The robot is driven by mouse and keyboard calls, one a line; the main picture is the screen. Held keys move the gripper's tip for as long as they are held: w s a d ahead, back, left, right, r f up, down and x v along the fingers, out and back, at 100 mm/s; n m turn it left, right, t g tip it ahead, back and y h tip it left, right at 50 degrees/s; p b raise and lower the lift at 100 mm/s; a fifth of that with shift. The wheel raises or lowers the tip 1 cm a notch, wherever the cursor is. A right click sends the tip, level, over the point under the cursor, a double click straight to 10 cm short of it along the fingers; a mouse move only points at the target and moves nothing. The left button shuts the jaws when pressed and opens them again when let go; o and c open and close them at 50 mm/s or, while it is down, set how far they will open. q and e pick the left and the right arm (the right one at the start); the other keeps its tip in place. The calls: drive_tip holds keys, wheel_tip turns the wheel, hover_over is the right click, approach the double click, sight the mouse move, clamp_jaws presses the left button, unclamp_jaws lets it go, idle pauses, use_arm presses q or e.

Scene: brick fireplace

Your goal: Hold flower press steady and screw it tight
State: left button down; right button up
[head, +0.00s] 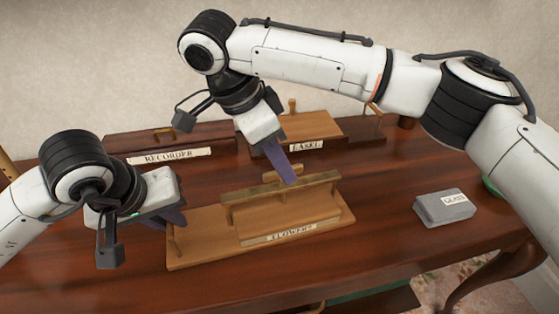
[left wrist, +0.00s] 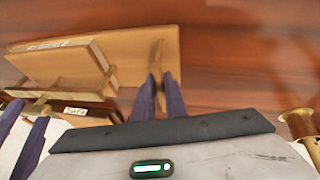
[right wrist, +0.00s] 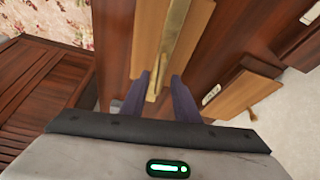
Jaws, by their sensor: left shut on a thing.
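The flower press (head: 205,252) is a wooden board labelled FLOWERS, lying on the dark table, with a raised wooden block and a brass bar (head: 270,187) on top. My left gripper (head: 175,218) is at the left end of the board, its purple fingers shut on a thin upright wooden handle (left wrist: 157,58). My right gripper (head: 290,178) points down at the brass bar from above. In the right wrist view its fingers (right wrist: 161,78) are apart, with the brass bar (right wrist: 172,45) running between them; whether they touch it is unclear.
A RECORDER box (head: 120,147) and an EASEL box (head: 325,128) stand behind the press. A grey GLASS box (head: 443,210) lies to its right. Bare table (head: 385,235) shows between the press and that box. The table's front edge is close.

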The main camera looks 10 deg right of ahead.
drive_tip(key=v, duration=1.2)
drive_tip(key=shift+d, duration=0.1)
use_arm(q)
drive_tip(key=c, duration=1.7)
unclamp_jaws()
drive_tip(key=shift+r, duration=0.15)
